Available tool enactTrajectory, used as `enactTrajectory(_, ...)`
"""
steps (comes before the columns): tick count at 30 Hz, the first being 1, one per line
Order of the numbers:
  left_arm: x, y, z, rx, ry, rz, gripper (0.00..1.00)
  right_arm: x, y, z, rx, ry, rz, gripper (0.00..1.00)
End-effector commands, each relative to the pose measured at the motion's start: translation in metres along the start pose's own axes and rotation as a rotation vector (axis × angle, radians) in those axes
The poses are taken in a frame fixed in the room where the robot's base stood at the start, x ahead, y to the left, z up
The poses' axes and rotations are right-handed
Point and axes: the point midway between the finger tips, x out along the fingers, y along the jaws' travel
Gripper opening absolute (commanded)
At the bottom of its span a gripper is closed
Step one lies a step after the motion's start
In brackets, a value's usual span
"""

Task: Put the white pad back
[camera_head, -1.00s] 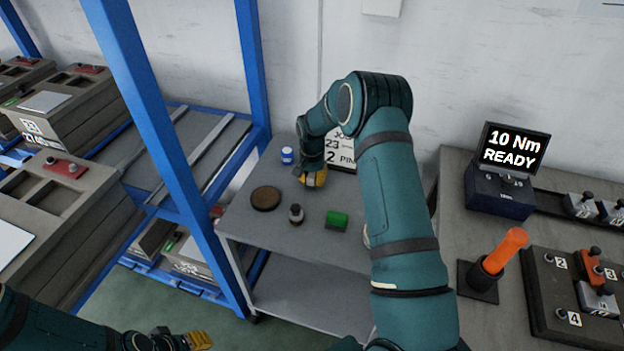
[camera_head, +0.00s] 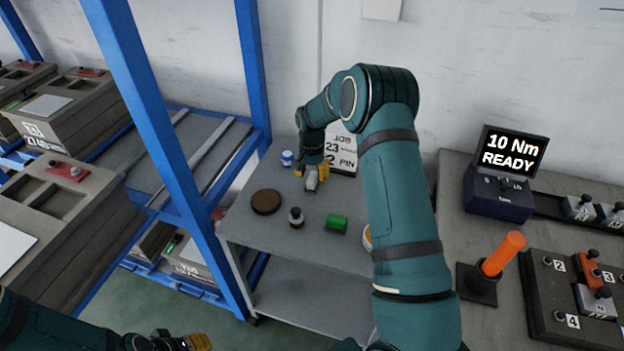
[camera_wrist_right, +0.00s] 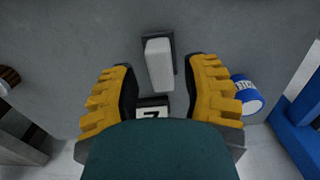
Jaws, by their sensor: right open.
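The white pad (camera_head: 311,181) is a small pale block on the grey cart top. In the right wrist view the white pad (camera_wrist_right: 159,64) sits against a dark backing, beyond my fingertips. My right gripper (camera_head: 314,171) has yellow fingers and is open just behind the pad. In the wrist view its fingers (camera_wrist_right: 167,85) are spread wide, with no object clamped between them. The pad appears apart from both fingers. My left gripper (camera_head: 197,342) shows only partly at the bottom edge, and its jaw state is unclear.
On the cart (camera_head: 245,222) stand a blue-white jar (camera_head: 287,158), a brown disc (camera_head: 266,201), a dark bottle (camera_head: 296,216), a green block (camera_head: 337,222) and a job sign (camera_head: 343,150). Blue rack posts (camera_head: 160,130) rise left. A workbench (camera_head: 455,215) lies right.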

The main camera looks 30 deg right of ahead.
Motion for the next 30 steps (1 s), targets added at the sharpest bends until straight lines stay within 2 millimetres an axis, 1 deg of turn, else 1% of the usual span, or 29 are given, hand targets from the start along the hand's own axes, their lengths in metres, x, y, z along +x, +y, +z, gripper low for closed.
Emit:
enactTrajectory(1,-0.004,0.001,0.000,0.000,-0.001,0.000,0.41,-0.015,-0.001,-0.001,-0.001,0.003,-0.002,0.46)
enactTrajectory(6,-0.009,0.003,0.001,-0.001,-0.004,0.000,0.41,-0.049,0.000,-0.001,0.000,0.003,-0.001,0.46)
enactTrajectory(9,-0.011,0.004,0.001,-0.001,-0.005,0.000,0.41,-0.064,0.000,-0.001,0.000,0.002,-0.001,0.46)
enactTrajectory(12,-0.012,0.005,0.001,-0.001,-0.006,0.000,0.41,-0.075,0.000,-0.001,0.000,0.001,0.000,0.46)
enactTrajectory(18,-0.013,0.005,0.002,-0.001,-0.007,0.000,0.41,-0.084,0.000,0.000,0.000,0.000,0.000,0.46)
enactTrajectory(30,-0.013,0.005,0.002,-0.001,-0.007,0.000,0.41,-0.083,0.000,0.000,0.000,0.000,0.000,0.46)
